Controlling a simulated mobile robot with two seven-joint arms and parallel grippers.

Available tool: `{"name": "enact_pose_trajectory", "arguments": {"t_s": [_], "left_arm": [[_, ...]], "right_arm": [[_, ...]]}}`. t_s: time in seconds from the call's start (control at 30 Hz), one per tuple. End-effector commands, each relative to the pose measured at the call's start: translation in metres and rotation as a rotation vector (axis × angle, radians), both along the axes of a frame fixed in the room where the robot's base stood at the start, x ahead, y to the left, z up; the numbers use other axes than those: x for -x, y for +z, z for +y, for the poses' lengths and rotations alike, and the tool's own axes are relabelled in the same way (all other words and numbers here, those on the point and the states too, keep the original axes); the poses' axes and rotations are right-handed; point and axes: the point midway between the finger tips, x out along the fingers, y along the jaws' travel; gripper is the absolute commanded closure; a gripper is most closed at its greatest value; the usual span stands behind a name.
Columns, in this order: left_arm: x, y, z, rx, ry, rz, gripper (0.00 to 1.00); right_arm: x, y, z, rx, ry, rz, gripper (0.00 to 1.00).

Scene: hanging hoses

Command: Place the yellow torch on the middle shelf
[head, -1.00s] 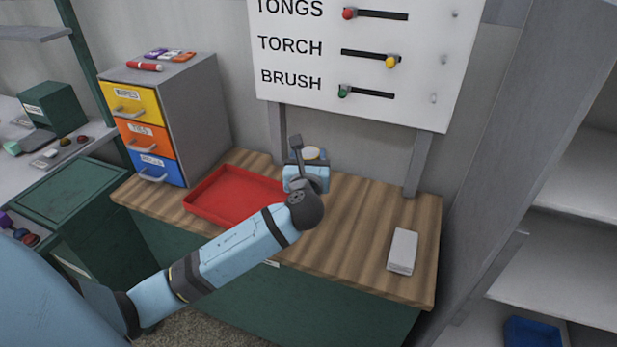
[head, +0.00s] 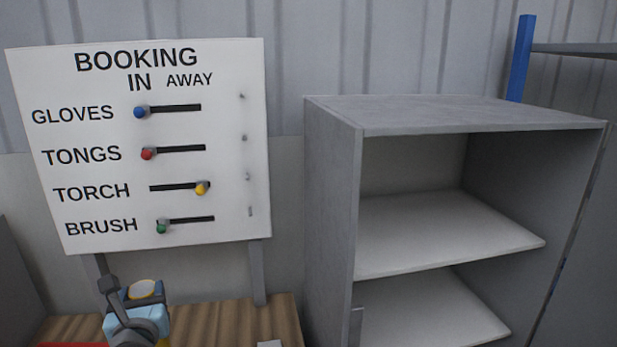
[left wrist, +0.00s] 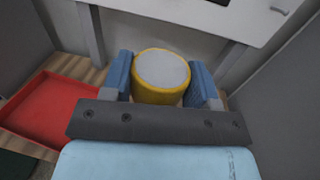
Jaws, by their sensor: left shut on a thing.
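The yellow torch (left wrist: 160,78) is held between the blue fingers of my left gripper (left wrist: 161,80) in the left wrist view, its round pale end facing the camera. In the head view the gripper (head: 139,297) is at the lower left, above the wooden bench, with the torch's pale end (head: 144,287) just showing. The grey shelf unit (head: 332,210) stands to the right, with an upper inner shelf (head: 445,235) and a lower one (head: 430,312), both bare where seen. Its lowest part is cut off. My right gripper is not in view.
A white booking board (head: 225,90) with sliders stands on posts behind the bench (head: 225,325); the torch slider (head: 201,187) is at the right of its slot. A red tray (left wrist: 45,110) lies on the bench. The shelf unit's side wall separates bench and shelves.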

Motion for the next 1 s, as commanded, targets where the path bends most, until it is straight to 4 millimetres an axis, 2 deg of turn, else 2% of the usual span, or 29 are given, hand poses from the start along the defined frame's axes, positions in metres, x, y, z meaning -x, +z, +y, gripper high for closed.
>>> {"name": "enact_pose_trajectory", "arguments": {"t_s": [0.03, 0.2, 0.4, 0.53, 1.0], "left_arm": [[0.012, -0.012, -0.012, -0.002, -0.054, 0.01, 0.94], [0.048, -0.05, -0.05, -0.002, -0.229, 0.007, 0.94], [0.079, -0.076, -0.079, 0.001, -0.358, 0.002, 0.94], [0.085, -0.081, -0.085, 0.001, -0.384, -0.001, 0.94], [0.085, -0.081, -0.085, 0.0, -0.385, -0.002, 0.94]], "right_arm": [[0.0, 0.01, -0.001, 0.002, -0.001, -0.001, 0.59], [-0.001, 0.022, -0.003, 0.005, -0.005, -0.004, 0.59], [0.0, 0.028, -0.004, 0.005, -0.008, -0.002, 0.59], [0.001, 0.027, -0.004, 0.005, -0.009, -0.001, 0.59], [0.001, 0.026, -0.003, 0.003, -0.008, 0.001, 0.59]]}}
